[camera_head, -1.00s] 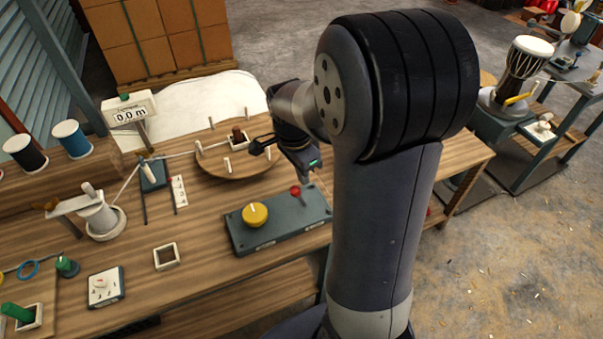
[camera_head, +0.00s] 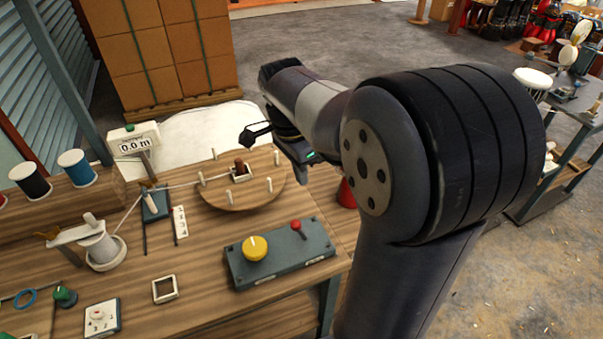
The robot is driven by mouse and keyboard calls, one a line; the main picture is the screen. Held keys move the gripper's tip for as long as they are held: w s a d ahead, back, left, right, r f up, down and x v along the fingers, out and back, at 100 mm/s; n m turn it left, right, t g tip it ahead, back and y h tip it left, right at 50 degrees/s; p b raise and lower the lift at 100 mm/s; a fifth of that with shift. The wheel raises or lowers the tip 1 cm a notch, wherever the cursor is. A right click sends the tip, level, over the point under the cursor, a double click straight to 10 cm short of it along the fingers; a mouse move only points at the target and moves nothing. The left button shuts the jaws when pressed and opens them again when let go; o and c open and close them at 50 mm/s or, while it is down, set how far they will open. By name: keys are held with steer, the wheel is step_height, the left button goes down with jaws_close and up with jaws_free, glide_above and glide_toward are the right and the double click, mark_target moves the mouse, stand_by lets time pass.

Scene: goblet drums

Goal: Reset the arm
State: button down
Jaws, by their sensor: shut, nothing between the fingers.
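My arm rises at the right of the view and bends over to the left above the bench's right end. My gripper (camera_head: 256,134) is at the far end of the arm, small in the picture, above the right side of the round wooden board (camera_head: 228,190). Its dark fingers point left and hold nothing that I can see. The gripper appears raised clear of the board and its pegs. My large dark arm joint hides part of the area on the right.
The wooden bench (camera_head: 205,270) holds a control box (camera_head: 283,255) with a yellow knob, a white frame (camera_head: 165,289), a thread spool (camera_head: 99,247) and a length counter (camera_head: 133,141). Stacked boxes (camera_head: 165,50) stand behind. Grey floor (camera_head: 320,45) is open at the back.

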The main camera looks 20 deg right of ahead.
steer(key=shift+s+d+f+y+b, duration=0.15)
steer(key=shift+d+f+y+b, duration=0.45)
steer(key=shift+f, duration=1.55)
steer(key=shift+s+d+f+y+b, duration=0.1)
steer(key=shift+d+f+y, duration=0.9)
steer(key=shift+f, duration=1.1)
steer(key=shift+s+d+f+y+b, duration=0.15)
steer(key=shift+d+f+y+b, duration=0.2)
steer(key=shift+d+f, duration=1.3)
steer(key=shift+a+f, duration=0.5)
